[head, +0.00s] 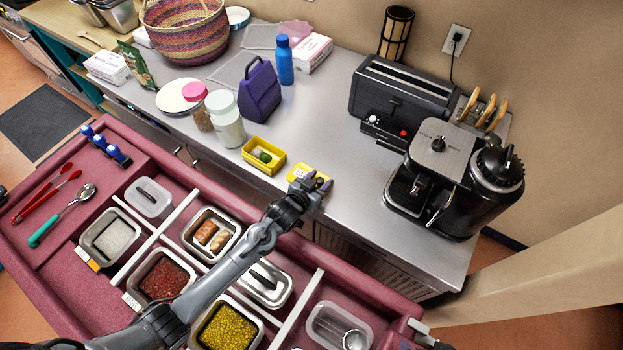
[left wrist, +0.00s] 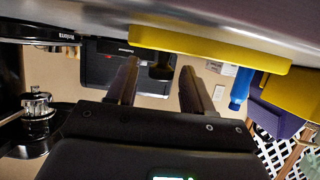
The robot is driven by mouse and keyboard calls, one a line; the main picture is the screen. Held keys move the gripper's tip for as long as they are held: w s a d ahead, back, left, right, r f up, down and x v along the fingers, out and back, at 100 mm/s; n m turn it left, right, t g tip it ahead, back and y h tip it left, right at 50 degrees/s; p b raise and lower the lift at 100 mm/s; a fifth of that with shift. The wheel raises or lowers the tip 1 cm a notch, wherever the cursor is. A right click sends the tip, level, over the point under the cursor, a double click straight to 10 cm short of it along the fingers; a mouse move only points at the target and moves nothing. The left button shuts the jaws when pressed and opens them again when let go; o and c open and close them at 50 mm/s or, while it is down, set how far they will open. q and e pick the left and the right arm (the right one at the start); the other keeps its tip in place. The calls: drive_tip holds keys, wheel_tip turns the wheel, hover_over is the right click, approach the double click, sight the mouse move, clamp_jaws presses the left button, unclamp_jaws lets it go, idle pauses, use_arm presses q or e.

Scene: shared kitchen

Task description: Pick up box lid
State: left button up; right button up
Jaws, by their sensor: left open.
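The yellow box lid (head: 301,172) lies flat near the front edge of the metal counter. The open yellow box (head: 277,166) stands to its left, with small green and pale items inside. My left gripper (head: 322,184) is at the lid's right end, partly covering it. In the left wrist view, the lid (left wrist: 210,47) runs along the top beside the counter surface. The open fingers (left wrist: 160,85) point toward it, with a dark block between them, touching or close to the lid. I cannot tell whether the fingers touch the lid. My right gripper is not in view.
A black toaster (head: 405,95) and coffee machine (head: 450,175) stand to the right. A red cart (head: 60,300) with food pans lies in front.

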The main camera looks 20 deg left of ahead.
use_arm(q)
drive_tip(key=shift+w+f, duration=0.2)
drive_tip(key=shift+w, duration=0.15)
clamp_jaws()
drive_tip(key=shift+r, duration=0.15)
